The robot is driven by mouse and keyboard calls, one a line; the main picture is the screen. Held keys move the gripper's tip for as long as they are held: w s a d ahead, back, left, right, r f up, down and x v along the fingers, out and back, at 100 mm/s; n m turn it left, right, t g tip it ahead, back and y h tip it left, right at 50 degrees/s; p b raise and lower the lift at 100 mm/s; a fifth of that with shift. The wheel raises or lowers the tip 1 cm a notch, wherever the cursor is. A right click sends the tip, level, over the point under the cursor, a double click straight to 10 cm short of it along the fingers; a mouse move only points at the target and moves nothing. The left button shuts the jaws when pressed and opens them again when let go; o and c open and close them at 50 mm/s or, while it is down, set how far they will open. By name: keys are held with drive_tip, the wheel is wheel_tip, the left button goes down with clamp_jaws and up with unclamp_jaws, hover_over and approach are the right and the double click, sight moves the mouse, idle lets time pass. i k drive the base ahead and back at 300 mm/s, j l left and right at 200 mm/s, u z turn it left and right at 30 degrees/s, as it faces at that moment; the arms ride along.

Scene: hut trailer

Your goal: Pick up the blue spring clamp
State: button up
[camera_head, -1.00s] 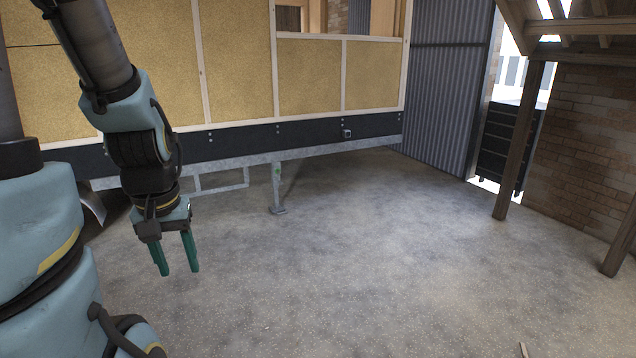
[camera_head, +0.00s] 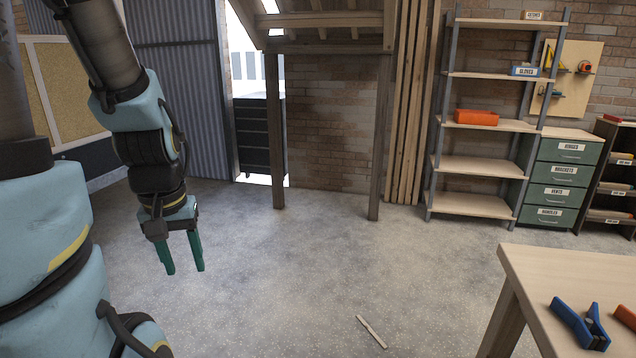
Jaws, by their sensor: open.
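A blue spring clamp (camera_head: 573,325) lies on the wooden workbench (camera_head: 540,264) at the lower right of the head view, with dark parts between its blue handles. My gripper (camera_head: 182,268) hangs at the left, fingers pointing down and apart, with nothing between them. It is over the open floor, far to the left of the workbench and the clamp.
An orange object (camera_head: 626,316) lies right of the clamp, cut by the frame edge. A strip of wood (camera_head: 371,331) lies on the floor left of the workbench. Shelving (camera_head: 474,166) and a green drawer cabinet (camera_head: 558,181) stand behind. Wooden posts (camera_head: 277,130) stand mid-left.

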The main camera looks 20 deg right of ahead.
sight(582, 328)
drive_tip(key=i+l+z, duration=0.25)
drive_tip(key=i+z, duration=0.2)
drive_tip(key=i+l+z, duration=0.1)
drive_tip(key=i+z, duration=0.65)
drive_tip(key=z, duration=0.15)
drive_tip(key=i+j+z, duration=0.2)
drive_tip(key=i+z, duration=0.6)
drive_tip(key=i, duration=0.15)
